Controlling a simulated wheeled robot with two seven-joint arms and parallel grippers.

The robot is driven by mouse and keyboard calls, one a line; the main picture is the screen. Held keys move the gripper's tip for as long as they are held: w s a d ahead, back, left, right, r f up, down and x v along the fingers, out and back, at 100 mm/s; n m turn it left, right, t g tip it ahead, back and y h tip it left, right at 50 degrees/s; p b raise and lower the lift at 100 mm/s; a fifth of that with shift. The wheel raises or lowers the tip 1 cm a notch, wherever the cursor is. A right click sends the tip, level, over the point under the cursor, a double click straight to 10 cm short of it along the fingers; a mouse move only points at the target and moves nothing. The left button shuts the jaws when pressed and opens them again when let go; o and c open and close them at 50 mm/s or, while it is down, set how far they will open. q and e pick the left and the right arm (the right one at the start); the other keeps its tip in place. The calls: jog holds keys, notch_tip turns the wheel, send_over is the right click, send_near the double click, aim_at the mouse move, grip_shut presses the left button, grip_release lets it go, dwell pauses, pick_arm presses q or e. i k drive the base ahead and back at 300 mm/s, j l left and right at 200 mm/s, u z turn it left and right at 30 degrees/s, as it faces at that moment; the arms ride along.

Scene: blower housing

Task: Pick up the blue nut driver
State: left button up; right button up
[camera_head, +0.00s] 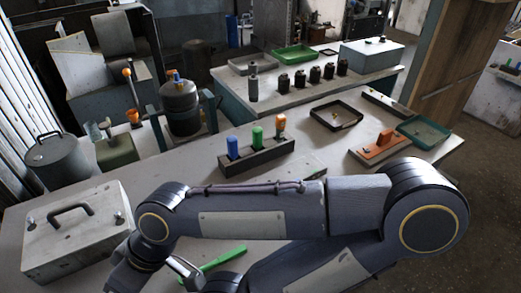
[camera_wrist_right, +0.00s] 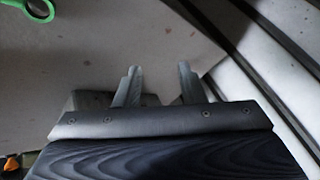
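The blue nut driver (camera_head: 233,146) stands upright in the left slot of a dark rack (camera_head: 257,161) on the bench, in the head view. A green-handled driver (camera_head: 257,137) and an orange-handled one (camera_head: 280,124) stand to its right in the same rack. My right arm stretches across the front of the bench. Its gripper is low at the left of the head view, well apart from the rack. In the right wrist view my right gripper (camera_wrist_right: 158,76) is open, with nothing between its fingers. The blue nut driver is not visible there. My left gripper is not in view.
A green tool (camera_head: 225,258) lies near my right wrist; its ring end shows in the wrist view (camera_wrist_right: 40,10). A grey case with a black handle (camera_head: 77,232) stands front left. A motor fixture (camera_head: 181,107) is behind it. A dark tray (camera_head: 336,115) and orange-handled block (camera_head: 381,147) lie right.

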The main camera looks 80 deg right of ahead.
aim_at(232, 141)
jog(key=z, duration=2.6)
jog(key=i+l, duration=0.15)
jog(key=l, duration=0.3)
jog(key=i+l+u, duration=0.15)
jog(key=l, duration=0.25)
jog(key=i+l, duration=0.1)
jog(key=l, duration=0.35)
jog(key=u, duration=2.1)
